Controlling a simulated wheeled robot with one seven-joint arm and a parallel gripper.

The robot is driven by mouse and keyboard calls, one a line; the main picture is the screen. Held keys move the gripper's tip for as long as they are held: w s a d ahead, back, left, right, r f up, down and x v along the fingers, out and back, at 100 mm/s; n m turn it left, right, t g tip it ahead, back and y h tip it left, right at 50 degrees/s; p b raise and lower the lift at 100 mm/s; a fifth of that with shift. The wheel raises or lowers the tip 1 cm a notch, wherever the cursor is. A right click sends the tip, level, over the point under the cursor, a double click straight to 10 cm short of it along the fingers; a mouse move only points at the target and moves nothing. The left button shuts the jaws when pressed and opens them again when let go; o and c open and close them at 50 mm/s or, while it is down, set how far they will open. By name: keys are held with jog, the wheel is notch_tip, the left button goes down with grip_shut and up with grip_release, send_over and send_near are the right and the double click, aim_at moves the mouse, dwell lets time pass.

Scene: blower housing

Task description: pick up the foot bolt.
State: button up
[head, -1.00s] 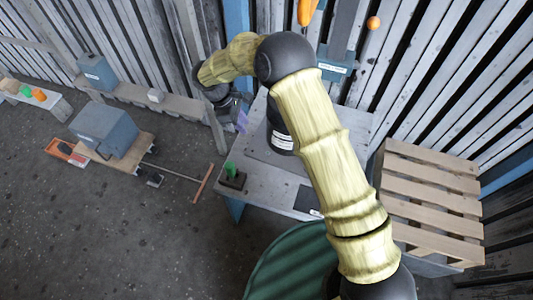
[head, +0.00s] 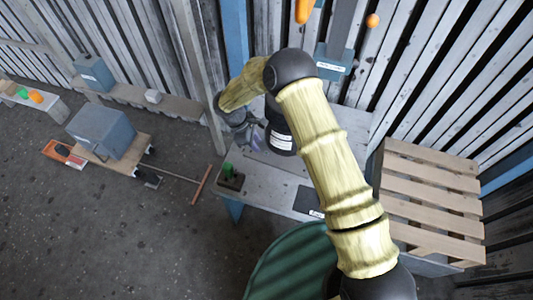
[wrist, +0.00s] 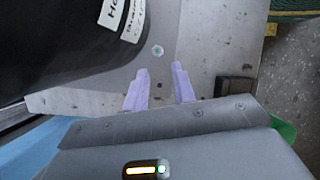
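A small round bolt head with a pale rim, likely the foot bolt (wrist: 157,50), shows in the wrist view on the grey bench top, beside the dark housing (wrist: 55,40). I cannot make it out in the head view. My gripper (wrist: 161,86) has its two pale purple fingers apart with nothing between them. The bolt head lies beyond the fingertips, a little left of the middle of their gap, and is not touched. In the head view my gripper (head: 254,138) is just left of the labelled dark housing (head: 281,132), partly hidden by my wrist.
A dark block with a green part (head: 230,177) stands at the bench's left edge. A dark flat plate (head: 308,202) lies on the bench (head: 270,187). A green drum (head: 290,265) stands in front, and a slatted wooden pallet (head: 430,200) is at the right.

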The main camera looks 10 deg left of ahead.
aim_at(265, 152)
jog(key=shift+f, duration=0.1)
jog(key=x, duration=0.4)
jog(key=shift+w+d, duration=0.2)
jog(key=shift+d+f, duration=0.1)
jog(key=shift+f, duration=0.3)
jog(key=shift+f+b, duration=0.2)
jog(key=shift+b, duration=0.1)
dwell(0.4)
jog(key=c, duration=0.5)
